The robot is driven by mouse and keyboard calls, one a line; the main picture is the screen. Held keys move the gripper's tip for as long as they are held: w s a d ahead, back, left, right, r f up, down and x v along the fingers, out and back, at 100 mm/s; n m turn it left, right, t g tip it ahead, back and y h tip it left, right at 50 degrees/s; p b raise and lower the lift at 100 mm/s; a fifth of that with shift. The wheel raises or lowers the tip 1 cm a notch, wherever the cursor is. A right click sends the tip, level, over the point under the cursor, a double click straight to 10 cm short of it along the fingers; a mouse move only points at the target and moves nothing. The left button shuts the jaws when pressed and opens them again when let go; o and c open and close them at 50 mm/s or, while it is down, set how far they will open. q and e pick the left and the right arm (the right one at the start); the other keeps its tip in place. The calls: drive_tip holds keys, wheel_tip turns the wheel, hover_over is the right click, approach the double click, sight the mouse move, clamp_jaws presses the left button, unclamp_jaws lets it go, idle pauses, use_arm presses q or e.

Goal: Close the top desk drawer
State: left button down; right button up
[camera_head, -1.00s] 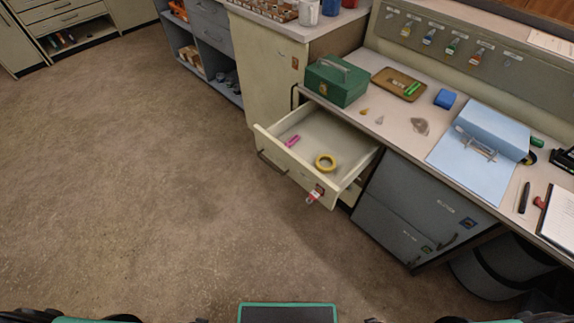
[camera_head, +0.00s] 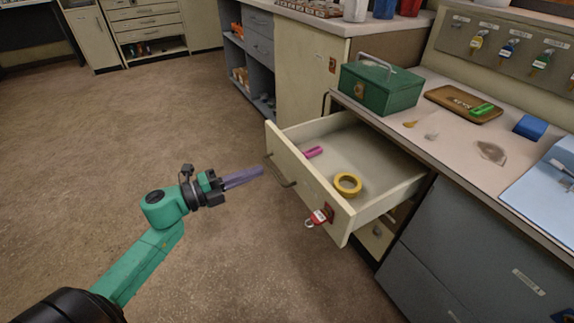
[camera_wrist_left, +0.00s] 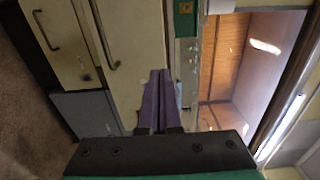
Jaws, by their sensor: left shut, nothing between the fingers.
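The top desk drawer (camera_head: 307,186) is pulled well out from under the desk top, its cream front facing left. A pink item (camera_head: 313,152) and a yellow tape roll (camera_head: 347,184) lie inside it. A dark handle (camera_head: 280,172) is on its front, and a red tag (camera_head: 319,217) hangs by the front's lower right. My left gripper (camera_head: 261,171) is shut and empty, its purple fingers pointing at the drawer front near the handle. Whether they touch it I cannot tell. The fingers also show in the left wrist view (camera_wrist_left: 157,100). My right gripper is not in view.
A green metal box (camera_head: 381,88) and a tray (camera_head: 463,104) stand on the desk top (camera_head: 455,135). Grey cabinet fronts (camera_head: 480,255) are below it at right. A cream cabinet (camera_head: 305,75) stands behind the drawer. The floor (camera_head: 110,150) at left is clear.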

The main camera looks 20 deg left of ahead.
sight(294, 157)
use_arm(q)
drive_tip(key=x, duration=0.8)
drive_tip(key=shift+w+d, duration=0.2)
drive_tip(key=shift+w, duration=0.15)
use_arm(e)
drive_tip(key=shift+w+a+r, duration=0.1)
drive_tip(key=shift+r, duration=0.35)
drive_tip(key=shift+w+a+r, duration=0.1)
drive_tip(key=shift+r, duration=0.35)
